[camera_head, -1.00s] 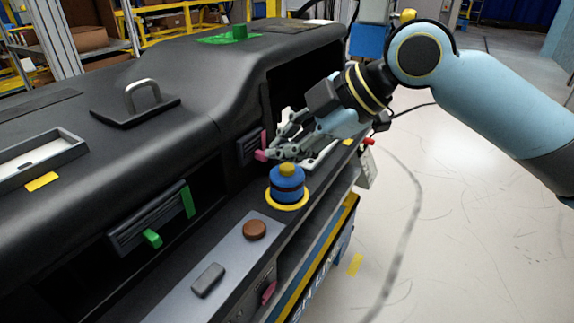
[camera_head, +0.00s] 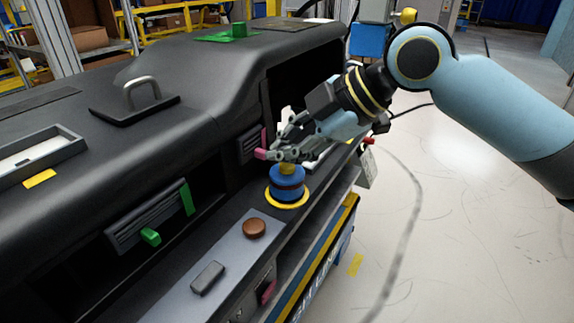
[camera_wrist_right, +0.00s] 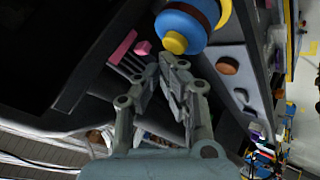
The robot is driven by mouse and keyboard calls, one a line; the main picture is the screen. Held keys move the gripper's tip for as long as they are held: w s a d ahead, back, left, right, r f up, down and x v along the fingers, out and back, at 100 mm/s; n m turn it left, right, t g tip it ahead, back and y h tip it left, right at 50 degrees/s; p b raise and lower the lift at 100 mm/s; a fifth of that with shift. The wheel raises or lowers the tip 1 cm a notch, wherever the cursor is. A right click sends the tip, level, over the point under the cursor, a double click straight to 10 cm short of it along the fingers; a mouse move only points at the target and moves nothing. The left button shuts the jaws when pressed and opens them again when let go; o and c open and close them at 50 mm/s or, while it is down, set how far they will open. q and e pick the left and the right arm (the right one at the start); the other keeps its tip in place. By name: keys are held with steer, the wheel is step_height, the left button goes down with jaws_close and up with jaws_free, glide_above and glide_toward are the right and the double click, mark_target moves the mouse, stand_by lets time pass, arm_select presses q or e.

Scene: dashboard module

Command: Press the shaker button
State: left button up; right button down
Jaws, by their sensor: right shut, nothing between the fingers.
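A blue, banded, round button (camera_head: 287,187) with a small yellow cap (camera_head: 287,169) stands on a yellow ring (camera_head: 300,203) on the dark dashboard ledge; I take it to be the shaker button. My right gripper (camera_head: 272,154) is shut and empty, just above the cap and partly in front of its top. In the right wrist view, the closed fingertips (camera_wrist_right: 172,61) lie close to the yellow cap (camera_wrist_right: 174,43) of the blue body (camera_wrist_right: 183,25). I cannot tell whether they touch. My left gripper is not in view.
A brown round button (camera_head: 254,229) and a grey rectangular one (camera_head: 208,279) sit on the grey panel. A vent with a pink tab (camera_head: 261,154) is beside my fingertips. A vent with green tabs (camera_head: 150,237) is further left. Open floor lies to the right.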

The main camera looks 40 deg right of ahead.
mark_target(286, 168)
steer(key=shift+f, duration=0.45)
stand_by(0.6)
steer(key=shift+r, duration=0.15)
steer(key=shift+r+p, duration=0.55)
steer(key=shift+r, duration=0.15)
steer(key=shift+r, duration=0.1)
step_height(286, 168, up, 5)
steer(key=p, duration=0.4)
steer(key=shift+f, duration=0.2)
stand_by(0.6)
